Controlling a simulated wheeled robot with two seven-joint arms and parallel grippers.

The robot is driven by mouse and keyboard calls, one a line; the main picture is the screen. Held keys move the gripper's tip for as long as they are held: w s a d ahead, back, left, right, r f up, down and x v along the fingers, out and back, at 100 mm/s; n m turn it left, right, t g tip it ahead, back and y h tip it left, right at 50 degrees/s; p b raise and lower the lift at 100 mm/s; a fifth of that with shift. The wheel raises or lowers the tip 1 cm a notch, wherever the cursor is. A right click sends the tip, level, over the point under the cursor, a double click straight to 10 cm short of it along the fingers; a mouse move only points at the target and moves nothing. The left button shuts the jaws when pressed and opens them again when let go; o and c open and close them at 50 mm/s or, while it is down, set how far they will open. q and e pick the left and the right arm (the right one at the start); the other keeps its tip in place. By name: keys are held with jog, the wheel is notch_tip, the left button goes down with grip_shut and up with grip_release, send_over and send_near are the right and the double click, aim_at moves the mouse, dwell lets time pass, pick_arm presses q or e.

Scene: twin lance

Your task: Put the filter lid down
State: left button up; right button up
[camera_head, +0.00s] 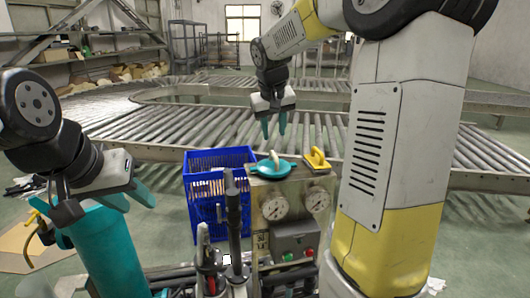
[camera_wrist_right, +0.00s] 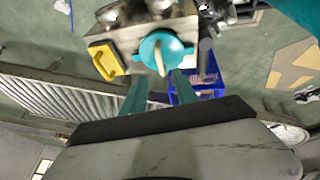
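The filter lid (camera_head: 285,170), a round teal disc with a cream handle, lies flat on top of the gauge panel. It also shows in the right wrist view (camera_wrist_right: 176,47). My right gripper (camera_head: 274,135) is open and empty, pointing down above the lid, with a gap between its fingertips and the handle. In the right wrist view its two teal fingers (camera_wrist_right: 160,78) are apart, with the handle between their tips in the picture. My left gripper (camera_head: 135,200) is at the left, its teal fingers apart, just above a large teal cylinder (camera_head: 108,255). Nothing shows between them.
The gauge panel (camera_head: 290,238) bears two dials and buttons. A yellow handle (camera_head: 317,158) sits on its top, right of the lid. A blue crate (camera_head: 204,205) stands behind to the left. Dark upright rods (camera_head: 234,220) rise left of the panel. A roller conveyor (camera_head: 190,125) runs behind.

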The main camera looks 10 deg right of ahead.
jog(key=s+a+f+t+y, duration=0.1)
jog(key=s+y, duration=0.3)
jog(key=s, duration=2.2)
jog(key=shift+s+a+t, duration=0.3)
jog(key=shift+s+a, duration=0.05)
jog(key=shift+a, duration=0.55)
